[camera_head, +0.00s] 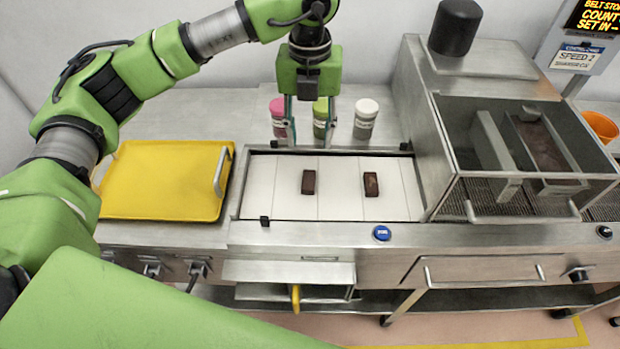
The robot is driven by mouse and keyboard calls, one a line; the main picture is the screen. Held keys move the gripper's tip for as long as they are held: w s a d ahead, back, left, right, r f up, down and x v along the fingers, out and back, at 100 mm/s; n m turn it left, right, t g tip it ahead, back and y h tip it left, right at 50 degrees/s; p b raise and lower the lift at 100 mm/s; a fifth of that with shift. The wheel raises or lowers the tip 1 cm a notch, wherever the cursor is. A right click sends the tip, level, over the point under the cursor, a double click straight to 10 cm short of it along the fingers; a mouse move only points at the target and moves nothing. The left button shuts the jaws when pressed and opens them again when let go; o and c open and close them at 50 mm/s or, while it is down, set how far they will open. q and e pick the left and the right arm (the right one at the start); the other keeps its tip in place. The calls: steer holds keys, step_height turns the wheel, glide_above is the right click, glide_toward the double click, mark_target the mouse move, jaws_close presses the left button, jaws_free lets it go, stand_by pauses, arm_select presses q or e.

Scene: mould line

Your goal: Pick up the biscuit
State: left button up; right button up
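Two dark brown bar-shaped pieces lie apart on the white belt: a left piece (308,182) and a right piece (371,184) with a small lighter mark on top. I cannot tell which one is the biscuit, or whether both are. My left gripper (310,138) points down above the back edge of the belt, behind the left piece in the picture. Its fingers are spread apart with nothing held between them. My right gripper is not in view.
A yellow tray (166,178) lies left of the belt (269,188). Pink, green and white-lidded jars (364,120) stand behind it, close to the gripper. A transparent-sided metal machine (455,200) stands at the right. An orange container (600,127) is at the far right.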

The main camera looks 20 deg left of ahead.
arm_select(q)
steer(key=p, duration=0.2)
glide_above(309, 180)
step_height(309, 180, down, 8)
steer(key=shift+r, duration=0.1)
step_height(309, 180, down, 5)
steer(key=p, duration=0.3)
steer(key=shift+a+r, duration=0.1)
steer(key=shift+r, duration=0.05)
steer(key=shift+f, duration=0.35)
steer(key=c, duration=0.8)
